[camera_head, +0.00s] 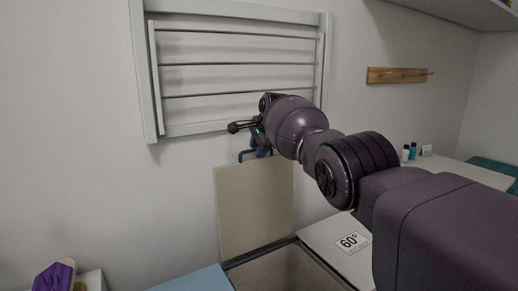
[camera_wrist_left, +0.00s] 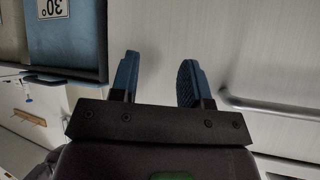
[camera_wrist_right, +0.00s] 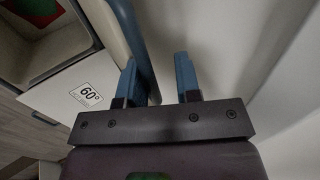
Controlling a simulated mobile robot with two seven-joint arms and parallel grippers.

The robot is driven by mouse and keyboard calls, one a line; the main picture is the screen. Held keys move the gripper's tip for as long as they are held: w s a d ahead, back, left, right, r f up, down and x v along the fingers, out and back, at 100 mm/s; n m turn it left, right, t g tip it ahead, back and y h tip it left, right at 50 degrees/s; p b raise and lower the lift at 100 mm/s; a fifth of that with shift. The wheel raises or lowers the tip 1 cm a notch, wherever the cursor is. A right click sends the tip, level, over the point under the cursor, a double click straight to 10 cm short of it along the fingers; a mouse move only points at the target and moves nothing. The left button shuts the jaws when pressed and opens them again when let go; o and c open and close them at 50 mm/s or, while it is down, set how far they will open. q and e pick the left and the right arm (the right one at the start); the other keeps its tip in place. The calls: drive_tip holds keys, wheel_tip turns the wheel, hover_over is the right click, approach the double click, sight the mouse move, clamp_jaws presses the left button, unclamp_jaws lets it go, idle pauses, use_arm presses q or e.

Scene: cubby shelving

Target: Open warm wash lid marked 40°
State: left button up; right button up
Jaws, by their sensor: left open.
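A beige lid (camera_head: 253,205) stands upright behind an open compartment (camera_head: 278,272), between a blue lid at left and the lid marked 60°. No 40° mark is visible. My right gripper (camera_head: 256,148) is at the upright lid's top edge.
The 60° lid (camera_head: 338,247) lies flat at right. A wall drying rack (camera_head: 235,64) hangs above the upright lid. A purple brush (camera_head: 54,277) is at lower left. A metal bar handle (camera_wrist_left: 270,108) is right of my left gripper.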

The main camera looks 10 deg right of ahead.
drive_tip(key=shift+f, duration=0.5)
use_arm(q)
wheel_tip(320, 180, up, 6)
drive_tip(key=p, duration=0.8)
drive_tip(key=shift+s+a+r+t, duration=0.15)
drive_tip(key=shift+a+r+t, duration=0.1)
drive_tip(key=shift+t, duration=0.15)
use_arm(e)
drive_tip(key=v, duration=1.1)
drive_tip(key=shift+r, duration=0.45)
use_arm(q)
drive_tip(key=shift+s+a+f, duration=0.1)
drive_tip(key=shift+s+f, duration=0.05)
drive_tip(key=shift+s, duration=0.05)
use_arm(e)
drive_tip(key=shift+w, duration=0.1)
drive_tip(key=shift+f, duration=0.1)
